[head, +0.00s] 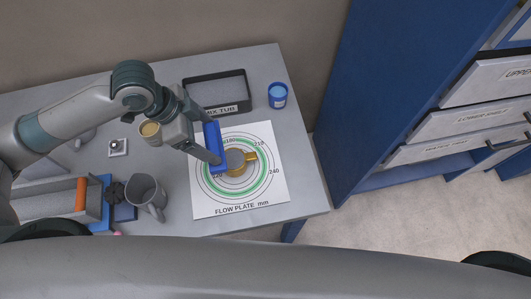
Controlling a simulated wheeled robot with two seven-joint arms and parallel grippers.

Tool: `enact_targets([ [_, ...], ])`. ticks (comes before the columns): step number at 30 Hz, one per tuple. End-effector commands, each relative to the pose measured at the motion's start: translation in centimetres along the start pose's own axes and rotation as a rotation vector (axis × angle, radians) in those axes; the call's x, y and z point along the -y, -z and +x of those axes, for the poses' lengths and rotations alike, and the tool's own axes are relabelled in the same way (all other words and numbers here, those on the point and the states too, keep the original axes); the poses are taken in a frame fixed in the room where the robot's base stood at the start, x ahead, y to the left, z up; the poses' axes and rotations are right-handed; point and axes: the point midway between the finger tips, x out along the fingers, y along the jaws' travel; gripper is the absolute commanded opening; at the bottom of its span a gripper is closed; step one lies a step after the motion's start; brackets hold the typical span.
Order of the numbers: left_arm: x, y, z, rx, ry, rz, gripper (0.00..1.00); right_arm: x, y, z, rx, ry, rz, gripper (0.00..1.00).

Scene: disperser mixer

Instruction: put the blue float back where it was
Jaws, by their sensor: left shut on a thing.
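The gripper hides part of the float, and I cannot tell whether the float touches the plate. My right gripper is not in view.
A black-rimmed mix tub (231,107) stands behind the plate, with a blue cup (278,96) to its right. A grey jug (147,194), a tray with an orange-handled thing (81,194) and a small white block (118,147) are left. Blue shelving (375,90) stands right.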

Motion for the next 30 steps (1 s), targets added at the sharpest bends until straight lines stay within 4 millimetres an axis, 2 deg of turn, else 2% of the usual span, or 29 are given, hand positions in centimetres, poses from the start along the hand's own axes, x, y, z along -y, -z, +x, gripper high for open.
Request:
enact_targets([
  [5,1.7,-0.1,0.9,-0.002,0.054,-0.118,0.56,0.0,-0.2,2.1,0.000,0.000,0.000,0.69],
  [13,6.1,0.3,1.6,-0.004,0.201,-0.461,0.56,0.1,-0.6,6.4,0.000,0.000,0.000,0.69],
  [21,10.5,0.8,0.9,-0.006,0.366,-0.863,0.56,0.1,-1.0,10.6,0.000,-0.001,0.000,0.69],
  [30,13.0,1.1,-0.5,-0.002,0.471,-1.130,0.56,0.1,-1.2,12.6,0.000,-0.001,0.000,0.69],
])
